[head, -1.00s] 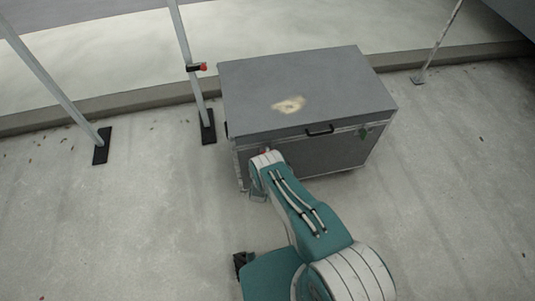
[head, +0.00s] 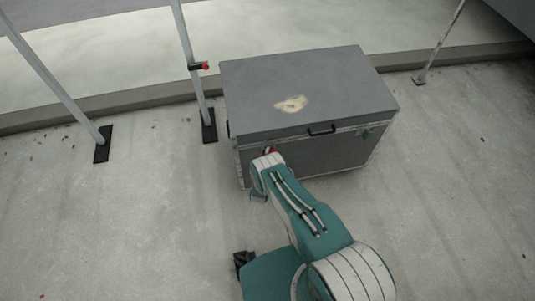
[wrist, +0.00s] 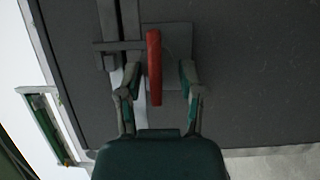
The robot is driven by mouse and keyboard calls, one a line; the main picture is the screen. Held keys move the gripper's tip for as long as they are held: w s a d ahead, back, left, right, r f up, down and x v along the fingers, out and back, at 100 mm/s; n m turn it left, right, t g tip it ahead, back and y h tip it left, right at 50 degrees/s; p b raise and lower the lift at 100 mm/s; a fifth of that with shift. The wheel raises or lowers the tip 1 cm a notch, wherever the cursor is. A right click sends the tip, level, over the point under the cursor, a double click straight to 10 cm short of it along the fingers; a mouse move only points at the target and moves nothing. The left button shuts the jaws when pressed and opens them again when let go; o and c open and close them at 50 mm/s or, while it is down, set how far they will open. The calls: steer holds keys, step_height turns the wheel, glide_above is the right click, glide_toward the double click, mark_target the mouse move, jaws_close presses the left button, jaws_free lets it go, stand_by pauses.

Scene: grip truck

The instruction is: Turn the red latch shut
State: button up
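The red latch (wrist: 153,66) is on the front of a grey case (head: 310,85). In the wrist view its bar runs roughly up and down the picture, beside a dark plate. My gripper (wrist: 160,72) is open, with one finger on each side of the bar. A gap shows on both sides, wider on the right. In the head view only a small red bit of the latch (head: 268,150) shows above my wrist, and my arm hides the fingers.
The case has a black front handle (head: 322,129) and a green mark (head: 365,133) at its right. Pale poles stand on the left, one with a red-tipped clamp (head: 204,66). A curb runs behind.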

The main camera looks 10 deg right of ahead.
steer(key=shift+d, duration=0.1)
steer(key=v, duration=1.2)
steer(key=shift+f, duration=0.15)
